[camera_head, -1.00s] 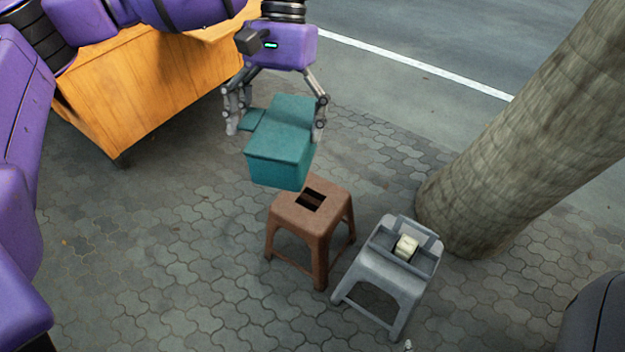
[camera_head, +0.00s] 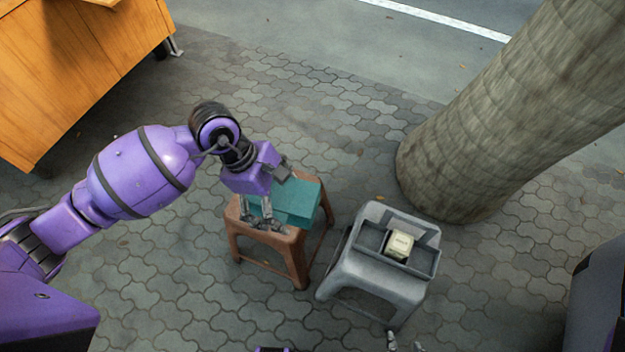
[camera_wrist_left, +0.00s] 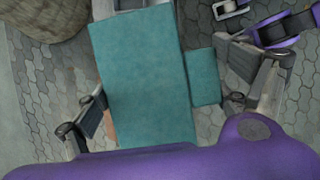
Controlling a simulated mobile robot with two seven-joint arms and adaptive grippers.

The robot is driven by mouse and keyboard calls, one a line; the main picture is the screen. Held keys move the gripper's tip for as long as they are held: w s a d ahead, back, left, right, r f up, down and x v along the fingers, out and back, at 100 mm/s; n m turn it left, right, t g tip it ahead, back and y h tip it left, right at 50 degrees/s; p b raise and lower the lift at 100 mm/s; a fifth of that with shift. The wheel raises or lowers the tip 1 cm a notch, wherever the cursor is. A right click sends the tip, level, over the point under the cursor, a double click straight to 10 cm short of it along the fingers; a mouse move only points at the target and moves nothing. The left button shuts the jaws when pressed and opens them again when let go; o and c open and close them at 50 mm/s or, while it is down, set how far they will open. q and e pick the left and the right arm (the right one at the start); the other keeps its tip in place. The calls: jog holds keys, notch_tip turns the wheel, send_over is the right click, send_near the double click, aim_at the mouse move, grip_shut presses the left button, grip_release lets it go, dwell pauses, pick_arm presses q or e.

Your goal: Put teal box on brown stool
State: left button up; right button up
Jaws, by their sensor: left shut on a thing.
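The teal box (camera_head: 298,203) is at the top of the brown stool (camera_head: 290,243), over its seat. I cannot tell whether its full underside rests there. My left gripper (camera_head: 272,200) is shut on the teal box from above, and its near fingers reach down beside the box over the seat. In the left wrist view the teal box (camera_wrist_left: 145,75) lies between the two fingers, with a smaller teal piece (camera_wrist_left: 204,77) beside it. Only a sliver of the stool shows there. At the bottom edge of the head view, small parts of what may be my right gripper (camera_head: 403,345) show.
A grey stool (camera_head: 375,275) stands just right of the brown one, bearing a grey tray (camera_head: 422,262) with a pale block (camera_head: 399,245). A thick tree trunk (camera_head: 490,130) rises behind it. A wooden cabinet (camera_head: 75,65) stands at upper left. Paving left of the brown stool is clear.

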pick_arm(q)
notch_tip(320, 180, down, 9)
jog(key=a+n+t+b, duration=0.3)
jog(key=n, duration=0.4)
jog(key=shift+n+y, duration=0.3)
jog(key=shift+n, duration=0.1)
jog(key=shift+w+a+f+b, duration=0.35)
jog(key=shift+w+a+f, duration=0.3)
jog(key=shift+w+f, duration=1.55)
jog(key=shift+w+a+f+b, duration=0.3)
jog(key=shift+w+a+f, duration=0.3)
jog(key=shift+w+f, duration=1.55)
jog(key=shift+w+a+f+b, duration=0.35)
jog(key=shift+w+a+f, duration=0.3)
jog(key=shift+w+f, duration=1.55)
pick_arm(e)
jog(key=shift+a+x, duration=0.2)
jog(key=shift+x, duration=0.95)
jog(key=shift+a+x, duration=0.2)
jog(key=shift+x, duration=0.95)
jog(key=shift+s+f, duration=0.15)
pick_arm(q)
jog(key=o, duration=1)
jog(key=shift+o, duration=0.6)
